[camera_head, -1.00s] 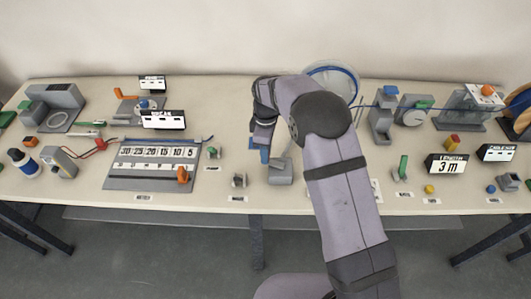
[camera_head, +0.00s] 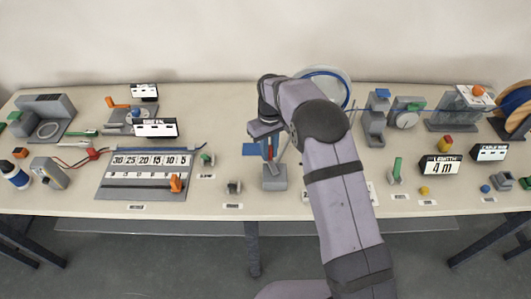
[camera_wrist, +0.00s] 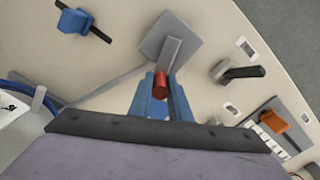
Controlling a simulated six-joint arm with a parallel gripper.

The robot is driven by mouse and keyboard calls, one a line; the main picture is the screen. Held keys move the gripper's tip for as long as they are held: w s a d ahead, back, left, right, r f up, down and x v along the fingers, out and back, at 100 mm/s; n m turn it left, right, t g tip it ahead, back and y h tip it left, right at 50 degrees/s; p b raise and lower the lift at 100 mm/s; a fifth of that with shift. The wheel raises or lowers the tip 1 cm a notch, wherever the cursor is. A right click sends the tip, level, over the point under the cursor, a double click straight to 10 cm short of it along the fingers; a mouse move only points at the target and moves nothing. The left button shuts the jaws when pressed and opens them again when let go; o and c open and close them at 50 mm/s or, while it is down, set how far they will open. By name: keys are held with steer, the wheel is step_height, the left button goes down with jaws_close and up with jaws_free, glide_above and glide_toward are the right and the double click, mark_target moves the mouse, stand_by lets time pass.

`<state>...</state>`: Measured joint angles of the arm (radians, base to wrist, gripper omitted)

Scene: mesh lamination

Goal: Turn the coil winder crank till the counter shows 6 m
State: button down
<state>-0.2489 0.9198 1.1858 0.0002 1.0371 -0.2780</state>
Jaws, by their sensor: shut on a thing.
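The length counter (camera_head: 441,166) reads 4 m in the head view, on the right of the table. The crank's grey base (camera_head: 274,180) stands near the front middle of the table. In the wrist view, its grey base plate (camera_wrist: 185,38) and crank arm (camera_wrist: 168,54) show above the red handle (camera_wrist: 160,87). My gripper (camera_wrist: 160,90) has its blue fingers shut on either side of the red handle. In the head view my gripper (camera_head: 266,150) is above the grey base. The winder's blue-rimmed reel (camera_head: 338,76) is partly hidden behind my arm.
A blue cable (camera_head: 360,108) runs right from the reel past grey guide blocks (camera_head: 375,120). A numbered board (camera_head: 150,175) with an orange lever lies to the left. A small grey clamp (camera_head: 233,187) stands just left of the crank base.

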steer(key=d+m, duration=0.1)
steer(key=m, duration=0.2)
steer(key=d+m, duration=0.1)
steer(key=m, duration=0.1)
steer(key=shift+w+d+m, duration=0.2)
steer(key=shift+d+m, duration=0.1)
steer(key=m, duration=0.1)
steer(key=d+m, duration=0.1)
steer(key=m, duration=0.1)
steer(key=d+m+b, duration=0.1)
steer(key=m, duration=0.1)
steer(key=shift+s+d, duration=0.1)
steer(key=shift+s, duration=0.3)
steer(key=c, duration=1.6)
jaws_free()
steer(key=shift+s, duration=0.1)
steer(key=shift+c, duration=0.2)
step_height(320, 180, up, 8)
steer(key=b, duration=0.2)
steer(key=shift+f, duration=0.25)
